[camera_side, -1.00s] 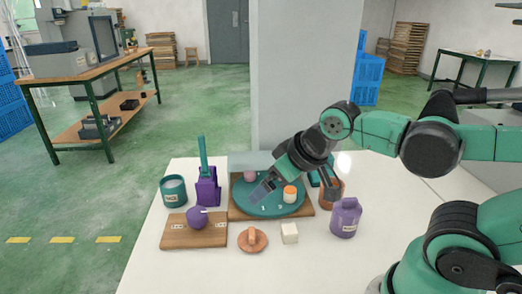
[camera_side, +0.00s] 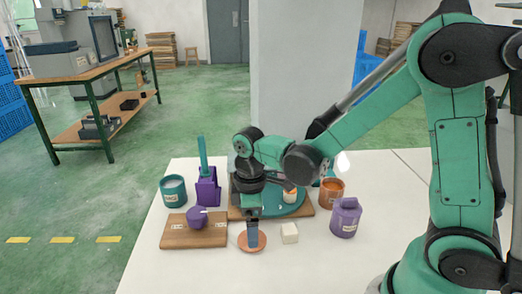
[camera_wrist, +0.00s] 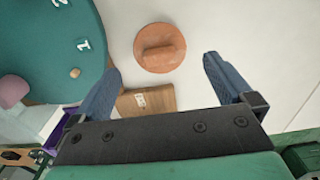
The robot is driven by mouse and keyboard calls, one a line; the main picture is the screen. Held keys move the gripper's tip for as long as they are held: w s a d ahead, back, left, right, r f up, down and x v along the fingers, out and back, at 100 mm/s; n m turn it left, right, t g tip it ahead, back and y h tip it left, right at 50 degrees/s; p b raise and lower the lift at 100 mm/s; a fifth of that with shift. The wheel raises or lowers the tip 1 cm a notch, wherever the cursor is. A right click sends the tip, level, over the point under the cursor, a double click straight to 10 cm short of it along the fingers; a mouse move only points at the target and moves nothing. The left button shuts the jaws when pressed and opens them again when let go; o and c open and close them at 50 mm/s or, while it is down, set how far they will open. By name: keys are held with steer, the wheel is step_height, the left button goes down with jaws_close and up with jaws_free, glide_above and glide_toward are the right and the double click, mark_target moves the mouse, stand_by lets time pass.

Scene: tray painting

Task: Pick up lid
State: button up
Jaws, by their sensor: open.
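The lid (camera_side: 243,246) is a flat terracotta disc with a raised bar handle, lying on the white table in front of the round tray. In the wrist view the whole lid (camera_wrist: 160,47) shows, handle crosswise, just beyond the fingertips. My gripper (camera_side: 253,240) points down over the lid and partly covers it in the side view. In the wrist view my gripper (camera_wrist: 162,70) is open, with its two blue fingers wide apart and nothing between them. I cannot tell its exact height above the lid.
A teal round tray (camera_side: 286,210) stands behind the lid. A purple bottle (camera_side: 345,219) and copper pot (camera_side: 331,193) stand farther right.

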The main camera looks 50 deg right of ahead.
steer(key=shift+f, duration=1.85)
steer(key=c, duration=1.1)
